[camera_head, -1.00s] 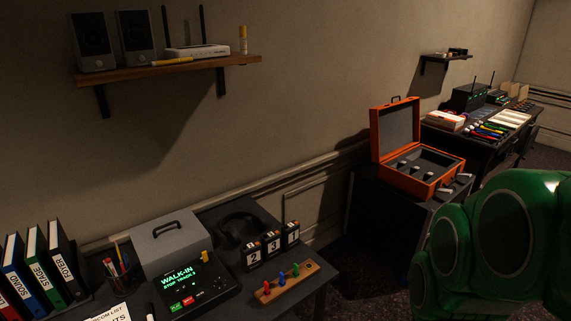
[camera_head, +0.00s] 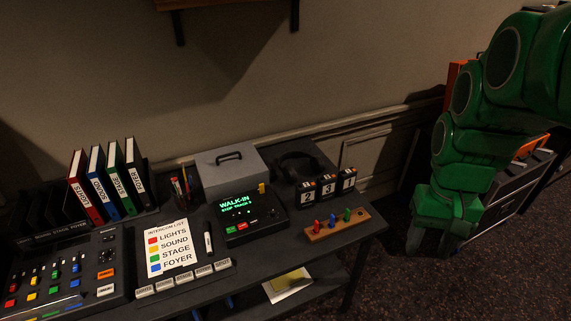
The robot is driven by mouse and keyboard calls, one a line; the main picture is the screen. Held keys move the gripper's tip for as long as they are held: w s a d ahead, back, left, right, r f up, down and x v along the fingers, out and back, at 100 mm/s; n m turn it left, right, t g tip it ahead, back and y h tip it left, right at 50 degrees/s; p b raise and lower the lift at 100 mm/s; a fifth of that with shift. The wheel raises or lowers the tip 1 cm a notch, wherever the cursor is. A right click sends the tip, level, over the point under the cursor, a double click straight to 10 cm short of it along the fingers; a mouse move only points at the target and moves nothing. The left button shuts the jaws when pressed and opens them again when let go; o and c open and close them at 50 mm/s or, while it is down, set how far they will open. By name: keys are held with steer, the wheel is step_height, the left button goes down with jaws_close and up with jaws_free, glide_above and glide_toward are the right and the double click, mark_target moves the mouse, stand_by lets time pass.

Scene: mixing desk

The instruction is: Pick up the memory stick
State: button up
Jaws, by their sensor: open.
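A small yellow stick, which looks like the memory stick (camera_head: 262,188), stands upright at the back right corner of the black player (camera_head: 247,214) with the green "WALK-IN" screen. It seems to be plugged into the player, but the join is too small to make out. My green arm hangs down at the right of the picture. My gripper (camera_head: 428,246) is at its lower end, dark and partly hidden, open, off the right end of the desk and well apart from the stick.
Behind the player is a grey box (camera_head: 231,168). To its right are headphones (camera_head: 299,165), number blocks (camera_head: 328,189) and a wooden peg board (camera_head: 338,226). Left are the intercom list (camera_head: 168,248), a marker (camera_head: 208,238), binders (camera_head: 107,184) and a mixer (camera_head: 65,275). Open floor lies right of the desk.

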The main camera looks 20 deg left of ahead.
steer(key=w+a+n, duration=0.1)
steer(key=w+a, duration=0.6)
steer(key=w, duration=0.4)
steer(key=n+t, duration=0.1)
steer(key=n, duration=0.5)
glide_above(262, 184)
step_height(262, 184, down, 20)
steer(key=shift+s+a+f, duration=0.1)
steer(key=shift+s+f, duration=0.05)
steer(key=shift+f, duration=3.85)
steer(key=shift+w, duration=0.2)
steer(key=shift+c, duration=0.5)
jaws_close()
